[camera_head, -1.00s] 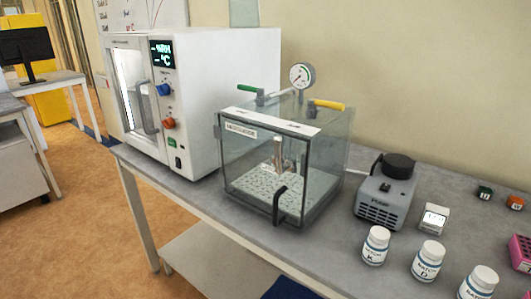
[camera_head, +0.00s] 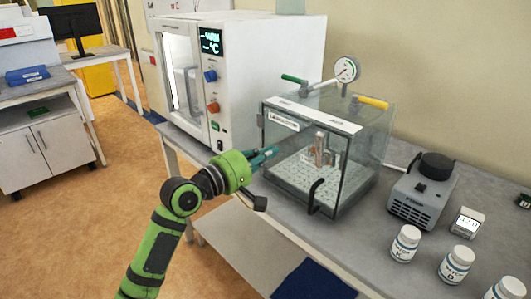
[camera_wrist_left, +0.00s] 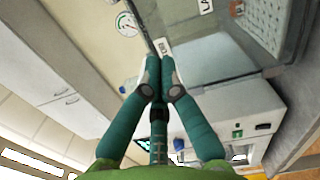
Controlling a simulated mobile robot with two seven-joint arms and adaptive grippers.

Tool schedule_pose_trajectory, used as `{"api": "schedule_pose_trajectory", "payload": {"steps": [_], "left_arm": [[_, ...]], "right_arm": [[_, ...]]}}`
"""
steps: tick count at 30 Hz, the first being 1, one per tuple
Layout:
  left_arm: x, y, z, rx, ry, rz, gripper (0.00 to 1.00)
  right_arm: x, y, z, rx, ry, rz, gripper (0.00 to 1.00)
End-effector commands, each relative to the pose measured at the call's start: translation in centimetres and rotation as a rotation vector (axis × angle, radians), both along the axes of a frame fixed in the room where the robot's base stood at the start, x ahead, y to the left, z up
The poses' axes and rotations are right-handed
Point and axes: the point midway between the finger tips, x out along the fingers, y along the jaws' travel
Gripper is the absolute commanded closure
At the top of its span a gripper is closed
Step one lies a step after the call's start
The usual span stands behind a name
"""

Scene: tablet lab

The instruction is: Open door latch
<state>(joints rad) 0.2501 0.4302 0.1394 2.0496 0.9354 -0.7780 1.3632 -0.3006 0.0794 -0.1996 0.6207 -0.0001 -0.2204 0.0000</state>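A clear glass chamber (camera_head: 340,150) with a white-framed top stands on the bench. A black bent handle (camera_head: 315,196) is on its front door, which looks shut. A metal piece stands inside on a perforated plate. My left gripper (camera_head: 272,153), green with teal fingers, is at the chamber's front left, to the left of the black handle. I cannot tell whether it touches the glass. In the left wrist view its fingertips (camera_wrist_left: 161,70) are together, with nothing visible between them; part of the chamber (camera_wrist_left: 225,48) shows beyond. My right gripper is not in view.
A white oven (camera_head: 250,60) with a grey handle (camera_head: 188,92) stands left of the chamber. The chamber's top carries a gauge (camera_head: 347,69), a green valve lever (camera_head: 294,79) and a yellow one (camera_head: 371,102). A grey pump (camera_head: 421,195) and white bottles (camera_head: 404,243) are at right.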

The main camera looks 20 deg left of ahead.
Motion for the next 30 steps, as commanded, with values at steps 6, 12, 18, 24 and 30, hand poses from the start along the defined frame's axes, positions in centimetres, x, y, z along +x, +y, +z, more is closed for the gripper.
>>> {"api": "schedule_pose_trajectory", "payload": {"steps": [6,12,18,24,30], "left_arm": [[4.6,-2.0,0.4,-0.002,0.001,-0.001,1.00],[5.3,-4.6,0.6,-0.001,0.000,-0.002,1.00],[5.0,-6.1,0.5,0.001,0.000,0.001,1.00],[5.0,-6.3,0.3,0.002,0.000,0.002,1.00],[5.0,-6.4,0.4,0.007,-0.002,0.002,1.00]], "right_arm": [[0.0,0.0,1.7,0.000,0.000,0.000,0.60],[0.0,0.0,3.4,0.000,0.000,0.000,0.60],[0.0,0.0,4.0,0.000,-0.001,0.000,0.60],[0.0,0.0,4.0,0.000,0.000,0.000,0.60],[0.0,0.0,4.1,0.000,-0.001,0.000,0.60]]}}
